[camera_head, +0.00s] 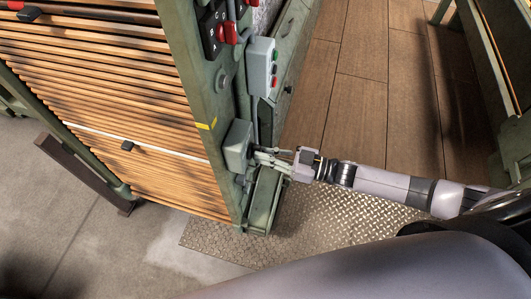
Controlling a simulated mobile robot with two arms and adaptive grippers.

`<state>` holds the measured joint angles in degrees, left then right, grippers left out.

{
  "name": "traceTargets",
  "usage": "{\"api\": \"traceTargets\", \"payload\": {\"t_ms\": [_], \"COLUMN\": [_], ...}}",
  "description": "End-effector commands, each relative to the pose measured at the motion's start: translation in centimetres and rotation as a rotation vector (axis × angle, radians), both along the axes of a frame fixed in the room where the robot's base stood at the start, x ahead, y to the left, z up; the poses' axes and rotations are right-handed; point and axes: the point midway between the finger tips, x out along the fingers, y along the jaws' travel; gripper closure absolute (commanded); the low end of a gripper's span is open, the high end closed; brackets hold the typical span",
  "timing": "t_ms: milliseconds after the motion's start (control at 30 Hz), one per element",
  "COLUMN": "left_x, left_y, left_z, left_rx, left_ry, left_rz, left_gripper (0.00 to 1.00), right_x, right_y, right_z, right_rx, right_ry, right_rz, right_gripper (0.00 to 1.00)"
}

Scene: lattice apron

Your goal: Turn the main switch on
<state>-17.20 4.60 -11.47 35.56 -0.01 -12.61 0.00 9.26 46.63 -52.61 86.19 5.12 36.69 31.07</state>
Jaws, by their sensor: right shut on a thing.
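A grey-green box (237,146), which looks like the main switch housing, is fixed to the side of the green machine frame, low near its end. My right gripper (262,158) reaches in from the right and meets the box's right-hand side. Its fingers are shut on a small part there, which I take to be the switch handle. The fingers hide most of that part, so I cannot tell its position. My left gripper is not in view.
A grey button box (261,66) with red and green buttons sits above on the frame. A dark panel (212,30) with red parts is beyond it. Wooden slats (120,90) fill the left. Tread plate (320,215) and wooden floor (350,80) lie clear.

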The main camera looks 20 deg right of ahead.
Motion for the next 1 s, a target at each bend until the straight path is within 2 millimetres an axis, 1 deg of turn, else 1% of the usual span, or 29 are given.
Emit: {"api": "traceTargets", "payload": {"t_ms": [33, 67, 367, 633, 733, 867, 1000], "left_x": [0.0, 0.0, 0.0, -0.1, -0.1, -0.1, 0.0], "left_y": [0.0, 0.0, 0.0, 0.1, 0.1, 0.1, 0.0], "left_z": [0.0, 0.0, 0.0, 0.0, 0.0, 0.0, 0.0], "left_rx": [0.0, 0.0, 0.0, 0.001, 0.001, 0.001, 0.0], "left_ry": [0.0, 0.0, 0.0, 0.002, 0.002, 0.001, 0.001], "left_rz": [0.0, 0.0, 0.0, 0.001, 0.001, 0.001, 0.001], "left_gripper": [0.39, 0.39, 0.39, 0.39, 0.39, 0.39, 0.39], "right_x": [0.0, 0.0, 0.0, 0.0, -0.4, -1.5, -3.2], "right_y": [0.0, 0.0, 0.0, 0.0, -0.5, -2.2, -4.7], "right_z": [-0.1, -0.1, 0.0, 0.0, -0.1, -0.2, -0.2], "right_rx": [0.002, 0.002, 0.001, 0.001, -0.001, -0.003, -0.004], "right_ry": [0.005, 0.005, 0.002, 0.001, 0.003, 0.004, 0.005], "right_rz": [-0.001, -0.001, -0.001, 0.0, -0.001, -0.001, -0.001], "right_gripper": [1.0, 0.89, 0.69, 0.69, 0.69, 0.69, 0.69]}}
